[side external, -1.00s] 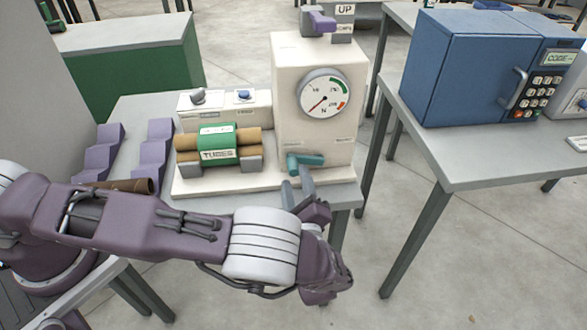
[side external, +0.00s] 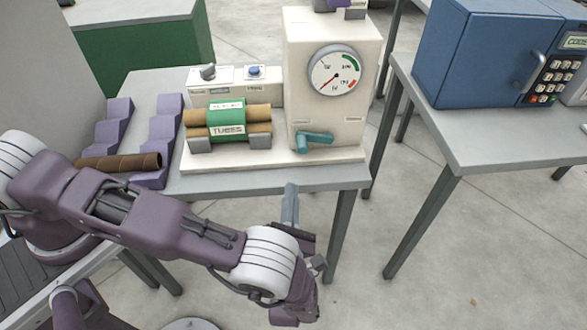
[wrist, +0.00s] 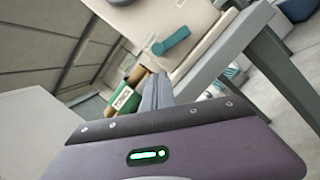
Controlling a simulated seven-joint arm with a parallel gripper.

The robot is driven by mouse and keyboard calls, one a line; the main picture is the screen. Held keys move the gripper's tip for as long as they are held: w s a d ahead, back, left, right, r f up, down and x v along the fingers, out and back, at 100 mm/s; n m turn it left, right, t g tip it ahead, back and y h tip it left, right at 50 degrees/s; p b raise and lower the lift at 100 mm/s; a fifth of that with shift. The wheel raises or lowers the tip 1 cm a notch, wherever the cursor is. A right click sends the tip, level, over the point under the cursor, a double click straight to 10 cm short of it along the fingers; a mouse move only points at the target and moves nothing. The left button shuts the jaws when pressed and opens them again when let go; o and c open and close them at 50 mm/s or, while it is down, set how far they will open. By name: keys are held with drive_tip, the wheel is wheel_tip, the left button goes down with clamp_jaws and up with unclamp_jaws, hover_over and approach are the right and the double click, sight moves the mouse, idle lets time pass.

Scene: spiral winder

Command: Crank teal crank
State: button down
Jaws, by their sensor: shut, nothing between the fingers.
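The teal crank (side external: 313,138) is on the lower front of the cream winder (side external: 330,105), below its round dial (side external: 335,70). It also shows in the wrist view (wrist: 168,44), beyond my fingers. My gripper (side external: 290,192) is in front of the table's near edge, below and apart from the crank. Its fingers are shut together with nothing between them, as the wrist view (wrist: 157,80) also shows.
A green "TUBES" band (side external: 227,120) wraps brown tubes on a cradle left of the crank. A brown tube (side external: 120,161) lies by purple stepped racks (side external: 163,140). A blue keypad box (side external: 490,55) stands on the right table. Open floor lies between the tables.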

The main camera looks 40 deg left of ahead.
drive_tip(key=x, duration=0.9)
drive_tip(key=shift+w+a+r, duration=0.1)
